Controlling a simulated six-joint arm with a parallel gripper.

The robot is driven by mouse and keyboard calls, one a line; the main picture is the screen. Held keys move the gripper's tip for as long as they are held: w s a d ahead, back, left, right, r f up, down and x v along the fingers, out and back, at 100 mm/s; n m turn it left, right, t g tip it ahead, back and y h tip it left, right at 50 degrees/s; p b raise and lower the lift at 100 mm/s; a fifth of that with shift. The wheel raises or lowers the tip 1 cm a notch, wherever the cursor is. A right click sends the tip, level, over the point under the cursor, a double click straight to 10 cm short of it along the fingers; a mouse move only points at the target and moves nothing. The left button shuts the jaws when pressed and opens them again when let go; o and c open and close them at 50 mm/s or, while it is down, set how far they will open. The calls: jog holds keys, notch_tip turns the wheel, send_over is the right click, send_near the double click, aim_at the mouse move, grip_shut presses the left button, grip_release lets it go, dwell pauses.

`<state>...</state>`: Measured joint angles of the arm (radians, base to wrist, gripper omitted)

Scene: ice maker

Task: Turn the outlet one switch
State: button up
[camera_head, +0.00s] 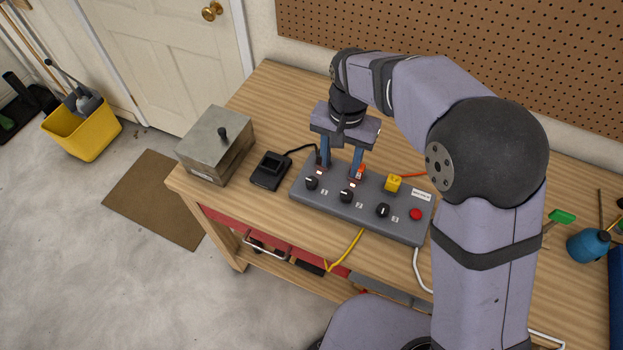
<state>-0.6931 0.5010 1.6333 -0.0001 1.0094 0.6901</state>
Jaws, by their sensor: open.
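A dark grey control box (369,220) lies on the wooden workbench. It carries a row of black knobs, with the leftmost knob (312,183), a second knob (346,196) and a third knob (382,210), then a red button (415,214) at the right. Small red lights glow above the two left knobs. My gripper (339,172) points down over the back left part of the box, its two blue fingers apart and empty. The fingers are behind the left two knobs; I cannot tell whether they touch the box. Part of the sockets behind is hidden by the fingers.
A yellow plug (393,183) and an orange cord stand at the back right of the box. A black charger-like device (271,170) and a grey metal-topped box (214,144) sit to the left. A pegboard wall (460,50) rises behind.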

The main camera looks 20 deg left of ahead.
send_over(312, 181)
jog(key=shift+a+f, duration=0.1)
jog(key=shift+f, duration=0.55)
jog(key=shift+f+p, duration=1.1)
jog(key=shift+f, duration=2.55)
jog(key=c, duration=1.1)
